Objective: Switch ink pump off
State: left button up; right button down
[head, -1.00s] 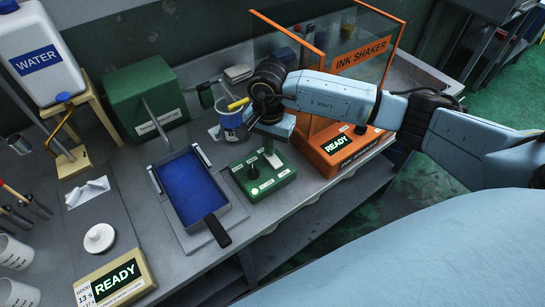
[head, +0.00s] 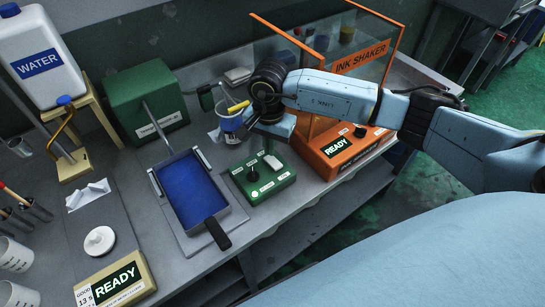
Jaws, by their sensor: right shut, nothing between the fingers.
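A green control box (head: 263,178) sits on the bench just right of the blue tray. It has a dark knob (head: 253,175), a bright lit button (head: 255,195) at its front corner and a pale switch piece (head: 272,162) at its back right. Its small labels are too small to read. My right gripper (head: 274,134) points down just above the back of the box. It is shut and empty. Its fingertips are hard to make out, and I cannot tell whether they touch the switch. My left gripper is not in view.
An orange ink shaker (head: 345,150) with a glass guard stands close to the right. A blue-labelled cup (head: 229,122) is just left of my gripper. A blue ink tray (head: 190,190), green machine (head: 148,105) and water container (head: 40,60) stand further left.

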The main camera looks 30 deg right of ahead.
aim_at(269, 158)
notch_tip(269, 158, up, 5)
jog(key=shift+r+p, duration=0.1)
jog(key=shift+p, duration=1.15)
jog(key=shift+a, duration=0.1)
